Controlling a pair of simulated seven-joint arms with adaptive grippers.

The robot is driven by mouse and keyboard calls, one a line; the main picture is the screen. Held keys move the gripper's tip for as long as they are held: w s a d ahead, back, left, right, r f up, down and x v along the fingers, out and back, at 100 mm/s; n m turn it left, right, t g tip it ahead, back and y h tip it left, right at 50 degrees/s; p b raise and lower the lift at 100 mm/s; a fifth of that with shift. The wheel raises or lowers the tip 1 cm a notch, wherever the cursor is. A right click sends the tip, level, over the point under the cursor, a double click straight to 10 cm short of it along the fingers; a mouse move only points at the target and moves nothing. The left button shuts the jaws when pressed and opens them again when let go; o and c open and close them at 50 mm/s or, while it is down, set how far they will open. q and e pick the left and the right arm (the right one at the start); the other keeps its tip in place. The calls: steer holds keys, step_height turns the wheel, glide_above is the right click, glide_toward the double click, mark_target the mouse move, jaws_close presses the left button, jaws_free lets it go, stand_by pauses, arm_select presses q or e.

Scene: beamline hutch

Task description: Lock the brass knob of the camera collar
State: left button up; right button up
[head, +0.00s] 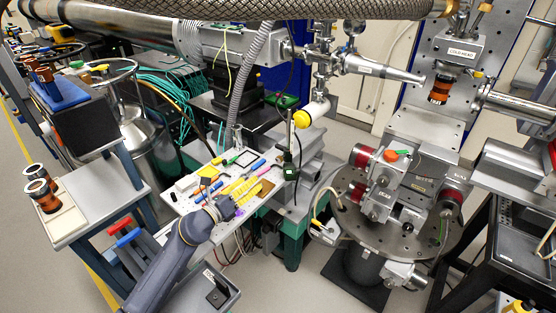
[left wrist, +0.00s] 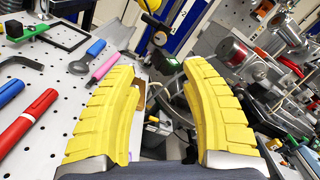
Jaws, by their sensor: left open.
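My left gripper (head: 250,185) has yellow ribbed fingers and is over the right part of a perforated bench plate. In the left wrist view my left gripper (left wrist: 160,68) is open, with nothing held between its fingers. A slim post with a dark device (head: 290,172) stands just right of the gripper in the head view. A dark fitting (left wrist: 158,38) shows beyond the fingertips in the left wrist view. I cannot tell for sure which part is the camera collar, and I cannot make out its brass knob. My right gripper does not show.
The perforated plate (left wrist: 40,75) carries a red marker (left wrist: 28,118), a pink-handled tool (left wrist: 105,66) and other hand tools. A yellow-capped tube (head: 302,118) is above its right edge. A round metal stage (head: 350,205) with red-ended parts stands further right.

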mark_target(278, 160)
arm_select(q)
steer(key=x, duration=1.6)
steer(key=shift+r, duration=0.15)
steer(key=shift+w, duration=0.1)
jaws_close()
